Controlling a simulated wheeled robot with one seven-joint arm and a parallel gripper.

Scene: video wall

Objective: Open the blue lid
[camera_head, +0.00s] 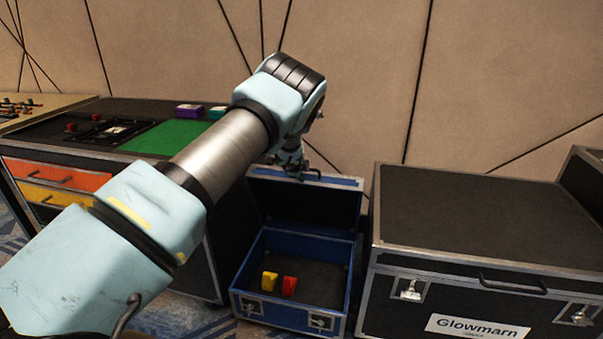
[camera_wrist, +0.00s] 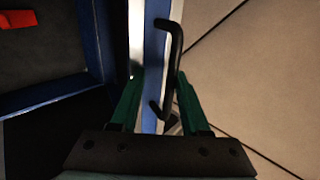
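The blue case (camera_head: 297,315) stands on the floor with its blue lid (camera_head: 312,205) raised, standing roughly upright at the back, dark inside face toward me. My gripper (camera_head: 297,170) is at the lid's upper edge. In the wrist view my gripper (camera_wrist: 157,92) has its two green fingers apart, with the lid's blue-and-metal edge (camera_wrist: 152,60) and a black handle (camera_wrist: 176,50) between them. The handle lies close to the right finger; I cannot tell whether they touch.
A yellow block (camera_head: 269,281) and a red block (camera_head: 289,286) lie inside the case. A large black case (camera_head: 480,215) labelled Glowmarn stands close on the right. A black cabinet with a green top panel (camera_head: 165,137) and coloured drawers is on the left. A beige wall (camera_head: 350,80) is behind.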

